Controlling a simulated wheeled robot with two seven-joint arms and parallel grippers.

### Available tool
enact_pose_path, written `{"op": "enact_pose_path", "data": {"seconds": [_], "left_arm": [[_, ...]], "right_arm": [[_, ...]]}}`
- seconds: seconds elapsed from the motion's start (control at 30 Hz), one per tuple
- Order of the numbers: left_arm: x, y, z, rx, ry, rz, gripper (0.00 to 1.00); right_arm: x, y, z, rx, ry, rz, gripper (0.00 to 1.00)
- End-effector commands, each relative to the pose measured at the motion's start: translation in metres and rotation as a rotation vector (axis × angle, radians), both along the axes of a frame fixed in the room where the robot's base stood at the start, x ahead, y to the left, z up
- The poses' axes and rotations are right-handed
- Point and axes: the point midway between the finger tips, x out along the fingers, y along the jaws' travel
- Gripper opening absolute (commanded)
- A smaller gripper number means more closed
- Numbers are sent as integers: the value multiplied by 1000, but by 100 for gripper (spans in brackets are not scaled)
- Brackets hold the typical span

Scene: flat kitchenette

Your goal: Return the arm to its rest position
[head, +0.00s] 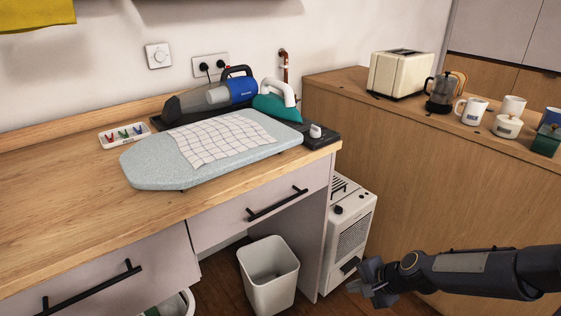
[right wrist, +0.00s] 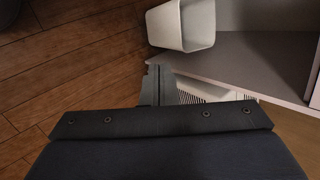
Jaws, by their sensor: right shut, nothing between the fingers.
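My right gripper (head: 362,284) shows at the lower right of the head view, its dark arm coming in from the right edge. It is low, in front of the white heater (head: 349,235), and away from the counter. In the right wrist view the gripper's fingers (right wrist: 158,85) are shut together with nothing held. Whether it touches the heater cannot be told. My left gripper is not in view.
A white bin (head: 268,275) stands on the wooden floor (right wrist: 75,60) beside the heater. The counter (head: 60,195) holds a small ironing board (head: 150,163) with a checked cloth (head: 218,141). A wooden cabinet (head: 400,165) stands behind my arm.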

Motion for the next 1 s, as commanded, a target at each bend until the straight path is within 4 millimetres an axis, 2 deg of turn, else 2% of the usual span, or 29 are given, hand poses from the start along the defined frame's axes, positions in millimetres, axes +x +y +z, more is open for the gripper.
{"op": "enact_pose_path", "data": {"seconds": [0.03, 0.2, 0.4, 0.5, 0.6, 0.73, 0.83, 1.0], "left_arm": [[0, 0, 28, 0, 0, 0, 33], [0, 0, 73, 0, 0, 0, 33], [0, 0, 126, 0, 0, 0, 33], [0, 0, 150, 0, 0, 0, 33], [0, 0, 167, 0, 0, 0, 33], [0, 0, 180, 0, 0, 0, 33], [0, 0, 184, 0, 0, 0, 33], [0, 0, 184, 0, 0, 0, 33]], "right_arm": [[-12, -3, 54, -64, -40, 66, 0], [-66, -11, 162, -240, -133, 269, 0], [-141, -15, 267, -401, -240, 462, 0], [-179, -16, 304, -455, -292, 540, 0], [-210, -15, 327, -491, -338, 606, 0], [-235, -13, 341, -514, -381, 661, 0], [-244, -13, 343, -521, -396, 684, 0], [-246, -12, 343, -523, -400, 688, 0]]}}
